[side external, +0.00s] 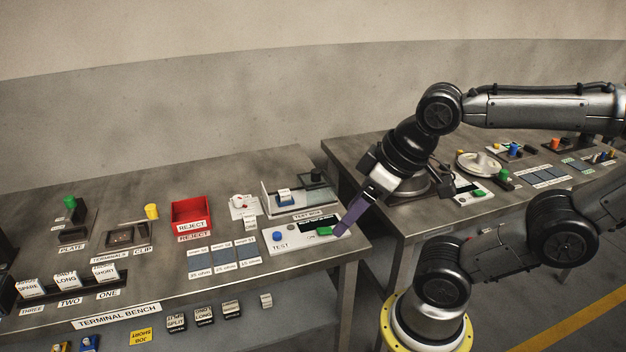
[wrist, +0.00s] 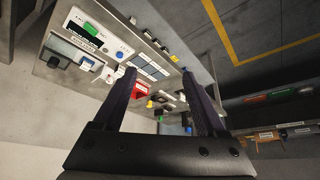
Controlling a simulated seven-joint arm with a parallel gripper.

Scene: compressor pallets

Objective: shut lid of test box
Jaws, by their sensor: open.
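The test box (side external: 268,206) stands at the right end of the terminal bench, behind its label, with pale thin walls. A small blue-and-white part (side external: 285,197) sits in it. A dark block (side external: 317,178) shows at its back right; I cannot tell how the lid stands. In the wrist view the test box (wrist: 58,48) is at upper left, with the part beside it. My gripper (side external: 343,229) points down at the bench's right end, in front and to the right of the box. Its purple fingers are apart and empty in the wrist view (wrist: 158,72).
The white TEST panel (side external: 292,237), with a blue button and a green one (side external: 324,231), lies in front of the box, close to my fingertips. A red reject bin (side external: 191,212) stands left. A second bench (side external: 400,215) with a round fixture is at right.

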